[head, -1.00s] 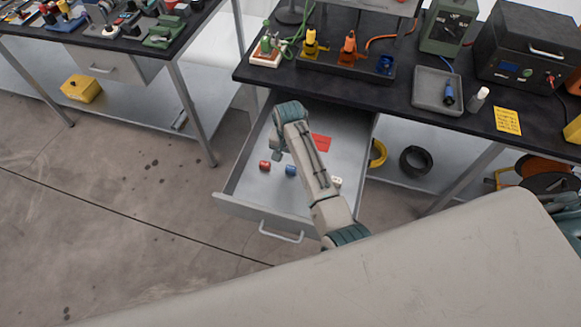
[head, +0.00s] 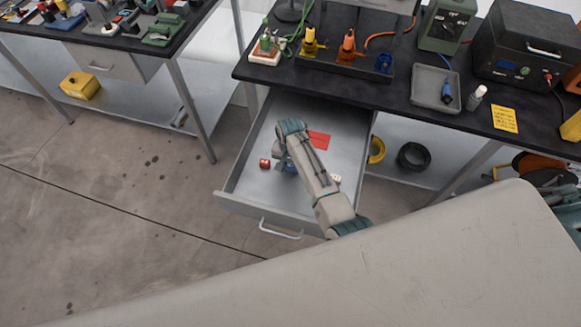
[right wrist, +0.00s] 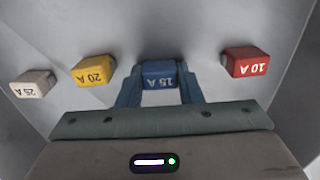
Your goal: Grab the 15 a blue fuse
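The blue 15 A fuse (right wrist: 160,75) lies in the open drawer (head: 240,183), between the two blue fingertips of my right gripper (right wrist: 160,82). The fingers press close on both its sides with no clear gap. In the head view my right gripper (head: 284,160) is low in the drawer and the arm mostly covers the blue fuse. A red 10 A fuse (right wrist: 246,62) lies to the right in the wrist view, a yellow 20 A fuse (right wrist: 94,70) and a white 25 A fuse (right wrist: 34,84) to the left. My left gripper is not in view.
A red card (head: 319,140) lies farther back in the drawer. The black worktop (head: 385,95) above holds plugs, a grey tray (head: 436,98) and instruments. Yellow and black coils (head: 413,156) sit on the shelf beside the drawer. A second bench stands at left.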

